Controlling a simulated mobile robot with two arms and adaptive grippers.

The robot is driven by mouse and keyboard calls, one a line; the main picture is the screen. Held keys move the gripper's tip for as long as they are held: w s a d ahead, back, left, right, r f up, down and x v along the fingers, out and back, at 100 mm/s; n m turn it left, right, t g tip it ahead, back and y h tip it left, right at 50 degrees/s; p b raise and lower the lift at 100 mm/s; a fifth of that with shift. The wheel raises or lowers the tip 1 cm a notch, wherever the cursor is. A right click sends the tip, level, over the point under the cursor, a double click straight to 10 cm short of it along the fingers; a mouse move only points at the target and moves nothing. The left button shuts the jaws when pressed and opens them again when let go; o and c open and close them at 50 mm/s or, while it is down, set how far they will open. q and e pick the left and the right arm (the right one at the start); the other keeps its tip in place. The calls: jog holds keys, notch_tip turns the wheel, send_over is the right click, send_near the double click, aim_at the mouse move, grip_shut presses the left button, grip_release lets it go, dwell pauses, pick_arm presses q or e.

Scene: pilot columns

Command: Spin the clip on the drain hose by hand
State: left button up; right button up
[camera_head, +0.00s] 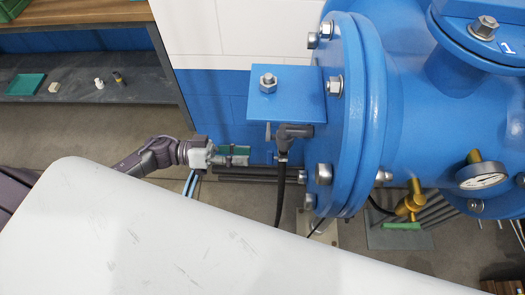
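The black drain hose (280,202) hangs down from a dark grey elbow fitting (291,132) beside the blue flange. A small clip (282,157) seems to sit around the hose top, just below the elbow; its details are too small to tell. My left gripper (238,155) reaches in from the left, a little left of the hose top, and appears apart from it. Its fingers point right, and their gap is too small to judge. My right gripper is not in view.
The big blue vessel (410,75) with its bolted flange fills the right. A blue bracket (286,97) juts out above the elbow. A gauge (482,181) and a brass valve (411,203) are at lower right. A bench shelf (90,82) with small items stands at upper left.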

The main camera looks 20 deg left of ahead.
aim_at(270, 158)
pick_arm(q)
jog(key=x, duration=0.5)
jog(key=shift+w+d+p, duration=0.1)
jog(key=shift+d+p, duration=0.2)
jog(key=shift+p, duration=0.05)
grip_shut()
